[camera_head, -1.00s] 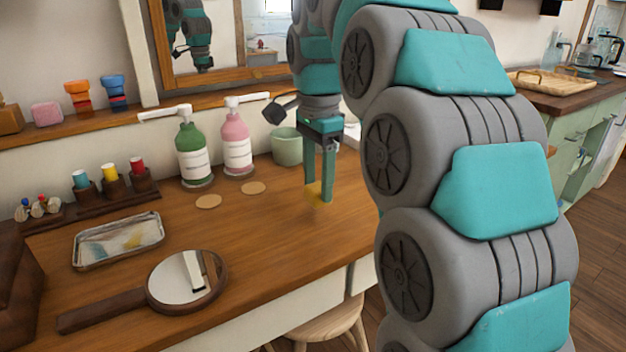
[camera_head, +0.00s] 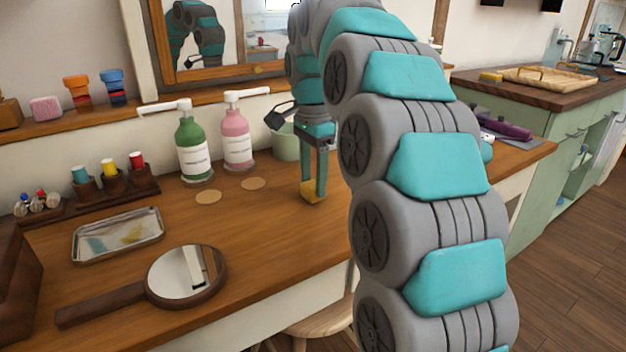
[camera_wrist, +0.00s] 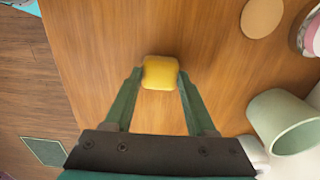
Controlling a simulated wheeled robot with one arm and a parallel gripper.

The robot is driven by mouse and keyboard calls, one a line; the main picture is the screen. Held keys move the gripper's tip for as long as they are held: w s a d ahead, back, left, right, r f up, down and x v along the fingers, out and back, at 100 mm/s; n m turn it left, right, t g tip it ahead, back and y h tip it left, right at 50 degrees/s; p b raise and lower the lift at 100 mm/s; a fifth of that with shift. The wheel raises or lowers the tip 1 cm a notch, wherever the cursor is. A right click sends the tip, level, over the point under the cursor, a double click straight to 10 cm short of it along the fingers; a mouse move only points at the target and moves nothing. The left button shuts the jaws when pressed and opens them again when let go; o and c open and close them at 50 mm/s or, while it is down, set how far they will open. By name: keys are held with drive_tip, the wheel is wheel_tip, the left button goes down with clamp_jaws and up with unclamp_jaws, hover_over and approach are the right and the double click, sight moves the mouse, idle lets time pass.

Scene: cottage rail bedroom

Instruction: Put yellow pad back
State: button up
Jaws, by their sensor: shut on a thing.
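The yellow pad (camera_head: 310,193) is a small rounded yellow block between my gripper's fingertips, over the wooden desk (camera_head: 268,225). In the wrist view the pad (camera_wrist: 160,72) sits between the two green fingertips. My gripper (camera_head: 313,188) is shut on the pad and points down, right of the two cork-coloured discs. It also shows in the wrist view (camera_wrist: 159,82). I cannot tell whether the pad touches the desk top or hangs just above it.
Green (camera_head: 194,150) and pink (camera_head: 237,140) pump bottles and a pale green cup (camera_head: 285,145) stand behind. A metal tray (camera_head: 80,255) and hand mirror (camera_head: 186,271) lie left. A pink block (camera_head: 46,108) sits on the shelf. The desk's front middle is clear.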

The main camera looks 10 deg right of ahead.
drive_tip(key=o, duration=1.2)
drive_tip(key=shift+f, duration=0.1)
